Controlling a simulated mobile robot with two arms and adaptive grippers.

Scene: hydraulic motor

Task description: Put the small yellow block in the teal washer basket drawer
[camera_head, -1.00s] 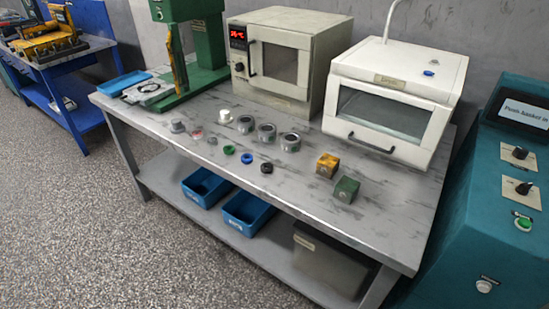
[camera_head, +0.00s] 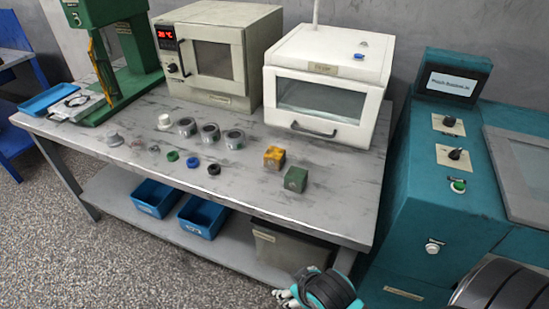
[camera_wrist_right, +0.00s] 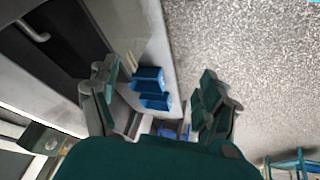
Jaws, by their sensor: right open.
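The small yellow block (camera_head: 274,157) sits on the grey table near its right end, just behind and left of a green block (camera_head: 295,179). The teal washer (camera_head: 415,205) stands right of the table, with a sign, knobs and a green button. I cannot make out its basket drawer. My right gripper (camera_head: 282,295) is low in front of the table's right end, well below and apart from the yellow block. In the right wrist view its fingers (camera_wrist_right: 160,82) are spread and nothing is between them. My left gripper is not in view.
A white cabinet (camera_head: 325,90) and a beige oven (camera_head: 218,60) stand at the table's back. Several small rings and caps lie left of the blocks. Blue bins (camera_head: 203,216) and a grey box (camera_head: 285,250) are on the lower shelf. The table's front right is clear.

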